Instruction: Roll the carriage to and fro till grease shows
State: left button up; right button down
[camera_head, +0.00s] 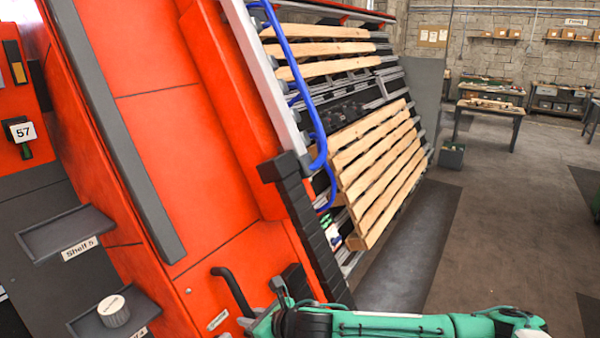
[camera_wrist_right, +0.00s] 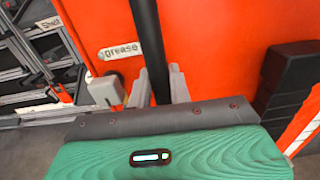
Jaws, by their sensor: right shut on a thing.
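The carriage appears to be the tall orange panel structure (camera_head: 150,110), with a black bar handle (camera_head: 230,286) low on its face. My right gripper (camera_head: 264,314) is at the handle's lower end. In the right wrist view its two grey fingers (camera_wrist_right: 147,88) stand on either side of the black handle bar (camera_wrist_right: 148,40) and are shut on it. A label reading "Grease" (camera_wrist_right: 122,51) is on the orange face beside the bar. It shows small in the head view (camera_head: 217,320). I cannot make out any grease. My left gripper is not in view.
A black cable chain (camera_head: 312,225) and blue hose (camera_head: 318,130) run beside the orange structure. Wooden pallet slats (camera_head: 380,170) lie beyond. Shelves (camera_head: 68,232) stand at left, one holding a white-topped round item (camera_head: 113,311).

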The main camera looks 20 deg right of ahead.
jog(key=shift+s+a+f, duration=0.15)
jog(key=shift+s+a, duration=0.15)
jog(key=shift+a, duration=0.05)
dwell(0.3)
jog(key=shift+s+a, duration=0.2)
jog(key=shift+a, duration=0.1)
jog(key=shift+s+a+p, duration=0.3)
jog(key=shift+s+a, duration=0.05)
jog(key=shift+a, duration=0.15)
jog(key=shift+w+d, duration=0.15)
dwell(0.7)
